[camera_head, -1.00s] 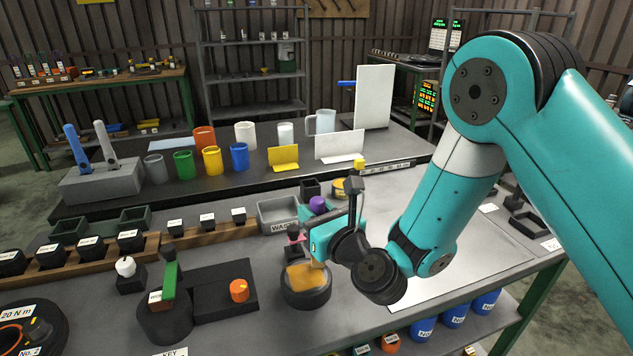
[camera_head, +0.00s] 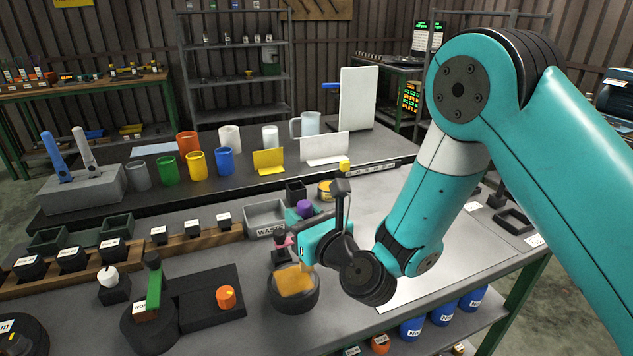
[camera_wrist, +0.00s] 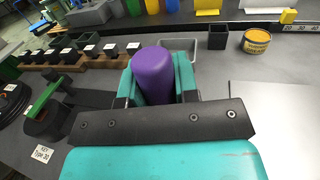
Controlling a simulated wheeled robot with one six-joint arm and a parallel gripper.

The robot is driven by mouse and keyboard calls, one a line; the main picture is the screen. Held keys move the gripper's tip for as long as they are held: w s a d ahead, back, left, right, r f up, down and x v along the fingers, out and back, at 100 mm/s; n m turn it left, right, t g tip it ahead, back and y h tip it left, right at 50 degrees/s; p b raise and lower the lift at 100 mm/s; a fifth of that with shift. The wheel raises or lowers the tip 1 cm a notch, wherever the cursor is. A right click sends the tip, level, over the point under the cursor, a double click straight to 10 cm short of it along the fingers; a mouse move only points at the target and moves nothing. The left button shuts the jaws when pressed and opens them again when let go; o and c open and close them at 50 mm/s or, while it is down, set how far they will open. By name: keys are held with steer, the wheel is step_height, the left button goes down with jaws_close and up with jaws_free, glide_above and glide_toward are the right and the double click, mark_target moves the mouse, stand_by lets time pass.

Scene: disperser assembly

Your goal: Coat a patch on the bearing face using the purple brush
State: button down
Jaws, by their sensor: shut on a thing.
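The purple brush shows as a purple rounded handle (camera_wrist: 153,75) between my gripper's teal fingers in the wrist view. Its purple top (camera_head: 305,208) also rises above the gripper in the head view. My gripper (camera_head: 316,240) is shut on the brush, above a round black part (camera_head: 293,303) with an orange-yellow patch (camera_head: 294,279) on its top, which looks like the bearing face. The brush's lower end is mostly hidden by the gripper; I cannot tell whether it touches the face.
A grey WASTE bin (camera_head: 266,217) and a yellow tin (camera_head: 326,190) stand behind my gripper; the tin also shows in the wrist view (camera_wrist: 256,41). A black fixture with a green lever (camera_head: 154,287) is to the left. The bench at right is fairly clear.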

mark_target(309, 205)
step_height(309, 205, up, 4)
steer(key=p, duration=0.3)
steer(key=shift+d+f, duration=0.15)
step_height(309, 205, up, 5)
steer(key=p, duration=0.4)
steer(key=shift+f, duration=0.2)
stand_by(0.4)
